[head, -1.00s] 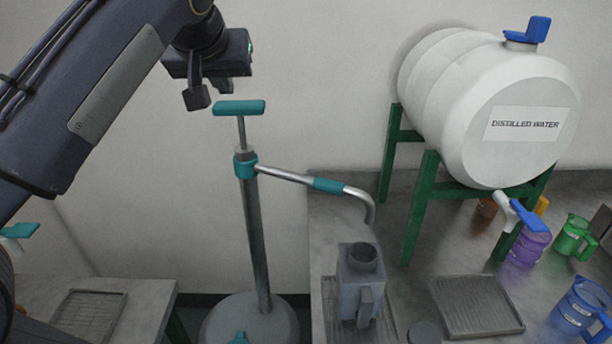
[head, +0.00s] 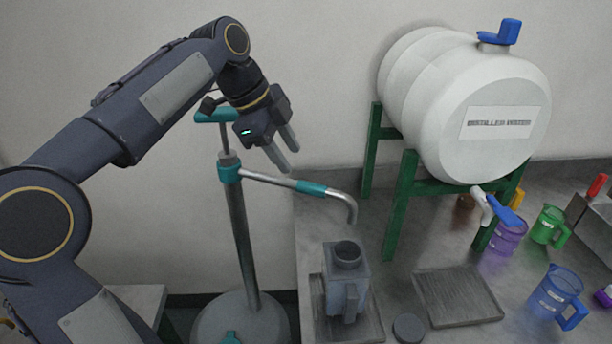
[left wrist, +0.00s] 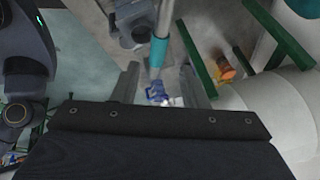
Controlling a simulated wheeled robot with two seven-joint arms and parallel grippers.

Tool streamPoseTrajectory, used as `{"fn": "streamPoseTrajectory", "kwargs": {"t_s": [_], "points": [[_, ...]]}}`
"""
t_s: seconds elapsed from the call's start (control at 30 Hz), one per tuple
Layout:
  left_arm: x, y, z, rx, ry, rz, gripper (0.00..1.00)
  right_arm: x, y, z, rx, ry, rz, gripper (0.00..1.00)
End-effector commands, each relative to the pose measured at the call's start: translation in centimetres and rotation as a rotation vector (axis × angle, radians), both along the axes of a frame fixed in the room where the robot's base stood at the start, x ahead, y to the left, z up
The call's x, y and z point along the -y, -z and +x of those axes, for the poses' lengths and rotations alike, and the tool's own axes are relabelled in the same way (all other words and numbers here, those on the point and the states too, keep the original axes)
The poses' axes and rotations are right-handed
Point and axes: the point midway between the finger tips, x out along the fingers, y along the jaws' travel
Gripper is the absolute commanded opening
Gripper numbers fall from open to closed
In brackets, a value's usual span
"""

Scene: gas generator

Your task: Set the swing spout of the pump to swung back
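The pump (head: 240,235) stands on a round grey base, with a teal T-handle (head: 216,116) on top. My left gripper (head: 288,160) is open and empty, fingers pointing down, just above the spout in the head view. In the left wrist view the spout's teal band (left wrist: 158,52) shows between the two spread fingers (left wrist: 158,88); contact cannot be told. My right gripper is not in view.
A white distilled water barrel (head: 470,120) on a green stand is at right. The counter carries a drip tray (head: 458,296), a dark round lid (head: 408,328), a purple jug (head: 505,238), a green jug (head: 549,226) and a blue jug (head: 556,292). A wall is behind.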

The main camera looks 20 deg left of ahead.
Motion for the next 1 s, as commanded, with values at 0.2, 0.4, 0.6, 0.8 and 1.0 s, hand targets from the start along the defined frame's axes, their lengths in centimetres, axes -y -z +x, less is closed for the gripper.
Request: {"fn": "streamPoseTrajectory", "kwargs": {"t_s": [0.2, 0.4, 0.6, 0.8, 1.0], "points": [[0.8, 1.4, 0.3, 0.011, 0.089, -0.010, 0.40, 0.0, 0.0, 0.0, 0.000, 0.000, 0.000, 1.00], [2.0, 4.2, 1.1, 0.010, 0.086, -0.009, 0.40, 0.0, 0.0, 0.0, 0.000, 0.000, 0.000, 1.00], [3.0, 6.5, 1.8, 0.012, 0.084, -0.008, 0.40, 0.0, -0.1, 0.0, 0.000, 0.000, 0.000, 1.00], [3.3, 7.3, 2.0, 0.015, 0.083, -0.008, 0.40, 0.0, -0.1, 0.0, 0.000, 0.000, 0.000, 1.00], [3.3, 7.2, 2.0, 0.015, 0.082, -0.008, 0.38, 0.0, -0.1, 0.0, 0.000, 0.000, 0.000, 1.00]]}}
